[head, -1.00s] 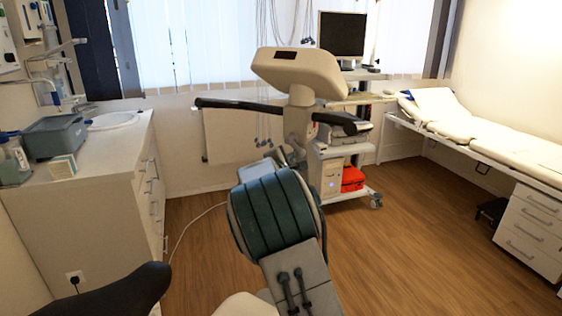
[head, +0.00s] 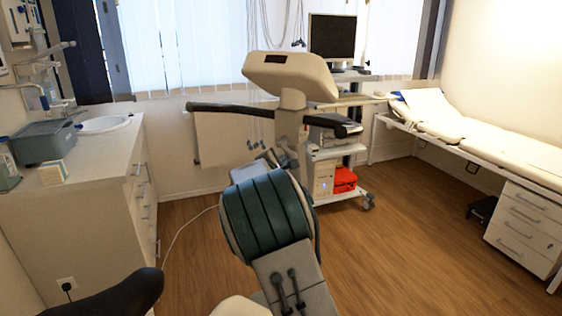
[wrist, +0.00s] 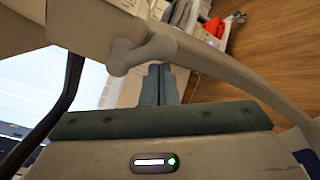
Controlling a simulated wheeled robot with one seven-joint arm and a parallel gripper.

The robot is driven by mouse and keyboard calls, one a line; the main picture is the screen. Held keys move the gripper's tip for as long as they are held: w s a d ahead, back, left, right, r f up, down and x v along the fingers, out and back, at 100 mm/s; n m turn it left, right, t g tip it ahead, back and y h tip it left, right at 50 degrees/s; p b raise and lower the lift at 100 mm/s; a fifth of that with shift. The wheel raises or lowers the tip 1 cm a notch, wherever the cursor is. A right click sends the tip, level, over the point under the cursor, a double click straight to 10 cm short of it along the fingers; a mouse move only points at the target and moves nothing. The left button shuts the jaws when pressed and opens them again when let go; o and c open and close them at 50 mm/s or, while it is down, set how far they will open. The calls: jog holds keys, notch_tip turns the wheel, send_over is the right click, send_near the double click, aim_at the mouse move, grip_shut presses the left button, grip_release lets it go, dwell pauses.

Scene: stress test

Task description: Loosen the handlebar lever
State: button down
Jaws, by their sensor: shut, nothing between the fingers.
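In the wrist view a pale T-shaped lever (wrist: 142,53) sticks out of the beige frame. The black bar also shows at the left there (wrist: 62,95). My gripper (wrist: 160,70) has its two grey-green fingers together, with nothing between them. Their tips look close to the lever; I cannot tell whether they touch. In the head view my arm hides much of the bike's lower part, and I cannot make out the lever.
A black saddle (head: 110,297) is at the lower left. A counter (head: 95,150) with a sink and grey box stands left. A cart (head: 345,155) with a red case and monitor stands behind the bike. A bed (head: 490,150) lines the right wall.

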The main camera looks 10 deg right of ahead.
jog(key=shift+s+d+r, duration=0.1)
jog(key=shift+r, duration=0.05)
jog(key=shift+s+d+r+n+g+p, duration=0.2)
jog(key=shift+r+n+p, duration=0.1)
jog(key=shift+n+p, duration=0.4)
jog(key=shift+s+d+r+n+g+p, duration=0.1)
jog(key=shift+r+n+g+p, duration=0.15)
jog(key=shift+n+p, duration=0.4)
jog(key=shift+d+r+n+p, duration=0.2)
jog(key=shift+n+p, duration=0.2)
jog(key=shift+n, duration=0.35)
jog(key=shift+s+d+r, duration=0.1)
jog(key=shift+s, duration=0.05)
jog(key=shift+r, duration=0.1)
jog(key=shift+b, duration=0.3)
